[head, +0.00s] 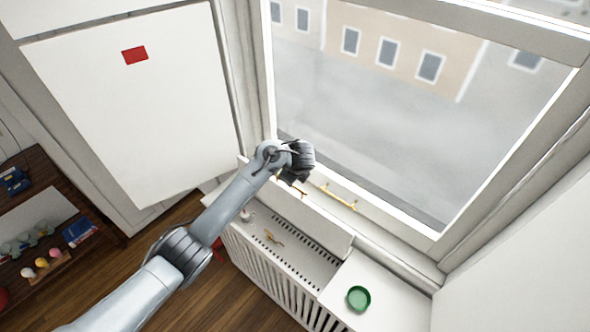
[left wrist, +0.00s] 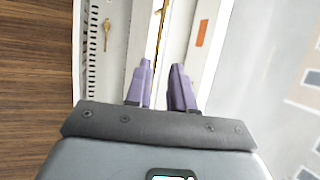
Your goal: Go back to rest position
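My left arm reaches from the lower left of the head view to the window. Its gripper (head: 298,165) is over the sill and radiator, close to the window frame. In the left wrist view its two purple fingers (left wrist: 162,72) stand apart with an empty gap. A thin gold bar (left wrist: 161,28) shows beyond the gap, and I cannot tell its distance from the fingertips. My right gripper is in neither view.
A white radiator cover (head: 310,250) stands below the window, with a small gold object (head: 273,238) on top. A green round dish (head: 358,298) sits right of it. A gold handle (head: 340,197) is on the window frame. A dark shelf (head: 100,240) holds toys at left.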

